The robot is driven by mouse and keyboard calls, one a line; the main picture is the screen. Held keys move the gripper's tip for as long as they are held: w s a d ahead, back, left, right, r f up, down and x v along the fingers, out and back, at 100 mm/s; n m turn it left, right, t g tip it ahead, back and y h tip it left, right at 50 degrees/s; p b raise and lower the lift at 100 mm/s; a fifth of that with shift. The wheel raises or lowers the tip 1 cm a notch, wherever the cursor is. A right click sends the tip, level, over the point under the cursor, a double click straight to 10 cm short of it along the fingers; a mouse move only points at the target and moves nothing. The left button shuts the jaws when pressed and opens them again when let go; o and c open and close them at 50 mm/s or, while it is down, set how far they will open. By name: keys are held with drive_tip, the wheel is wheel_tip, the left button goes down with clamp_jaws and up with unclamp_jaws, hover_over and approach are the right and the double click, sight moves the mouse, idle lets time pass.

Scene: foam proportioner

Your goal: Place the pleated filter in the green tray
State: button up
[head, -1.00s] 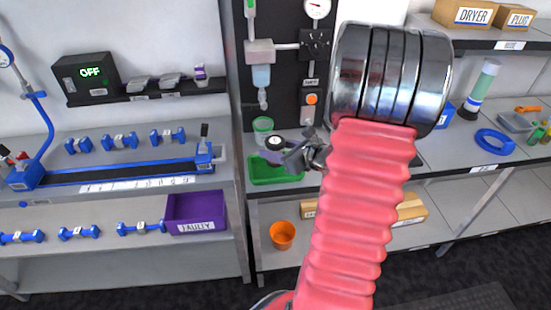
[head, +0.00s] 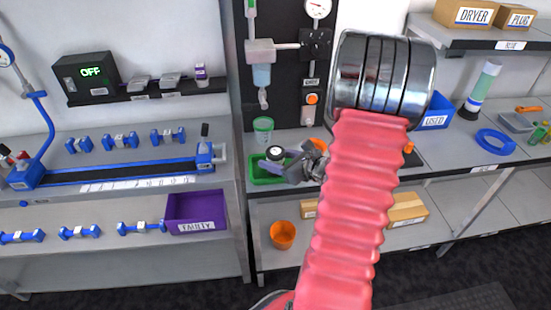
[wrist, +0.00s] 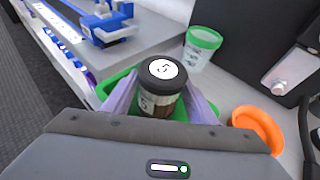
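The pleated filter (wrist: 161,100) has a black cap marked 5 and a brownish body with a white label. It stands upright between the purple fingers of my gripper (wrist: 160,108), which are shut on its sides. In the head view the filter's cap (head: 275,153) shows over the green tray (head: 266,182). The tray's rim also shows around the filter in the wrist view (wrist: 118,82). The filter's lower end is hidden, so I cannot tell whether it touches the tray floor. My gripper (head: 284,165) comes in from the right, partly behind my arm.
A green cup (head: 263,130) stands behind the tray. An orange ring-like object (wrist: 258,128) lies beside the tray. The dark panel with gauge and valve (head: 290,60) rises behind. A purple FAULTY bin (head: 196,210) sits on the lower left shelf.

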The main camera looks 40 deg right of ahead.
drive_tip(key=o, duration=0.3)
drive_tip(key=shift+r, duration=0.15)
drive_tip(key=v, duration=1.2)
idle(0.7)
